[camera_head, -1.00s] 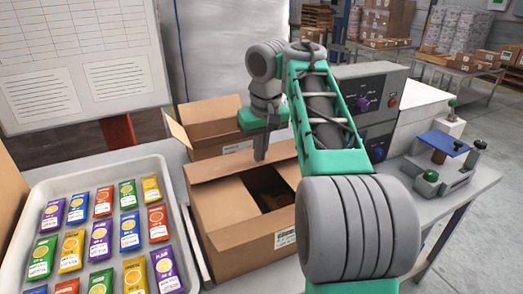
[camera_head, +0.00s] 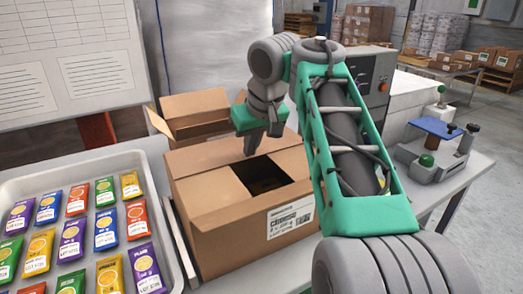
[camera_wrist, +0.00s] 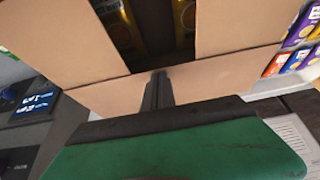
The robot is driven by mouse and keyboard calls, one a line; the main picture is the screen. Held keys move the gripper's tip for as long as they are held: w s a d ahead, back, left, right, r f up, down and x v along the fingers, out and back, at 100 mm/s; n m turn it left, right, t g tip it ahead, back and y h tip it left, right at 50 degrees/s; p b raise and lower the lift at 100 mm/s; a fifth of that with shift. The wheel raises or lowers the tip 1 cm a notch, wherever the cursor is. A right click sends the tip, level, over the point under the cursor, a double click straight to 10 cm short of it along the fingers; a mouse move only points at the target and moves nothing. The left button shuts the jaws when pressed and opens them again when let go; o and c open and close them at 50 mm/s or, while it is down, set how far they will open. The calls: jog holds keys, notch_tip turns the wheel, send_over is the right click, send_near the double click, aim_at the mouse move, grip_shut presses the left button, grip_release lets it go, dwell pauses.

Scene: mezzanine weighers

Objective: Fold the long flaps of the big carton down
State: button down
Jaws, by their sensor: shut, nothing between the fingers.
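The big carton (camera_head: 240,245) stands on the table with a label on its near face. Tan panels at left and right (camera_head: 203,190) cover part of its top and leave a dark opening between them. My gripper (camera_head: 250,150) is shut and empty, pointing down at this flap; contact is unclear. In the wrist view, my fingers (camera_wrist: 157,88) overlap the tan flap strip (camera_wrist: 215,85), and yellow packets (camera_wrist: 130,38) show inside the opening. The near long flap's angle is hard to tell.
A white tray (camera_head: 178,262) of colourful packets lies close to the left of the carton. A smaller open carton (camera_head: 195,107) stands behind it. A device with a blue plate (camera_head: 437,128) and a grey control box (camera_head: 378,82) are at the right.

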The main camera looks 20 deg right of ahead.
jog(key=shift+r+p, duration=1.05)
jog(key=shift+p, duration=0.05)
jog(key=w+r+p+v, duration=0.1)
jog(key=p+v, duration=1)
jog(key=v, duration=0.2)
jog(key=shift+w, duration=0.4)
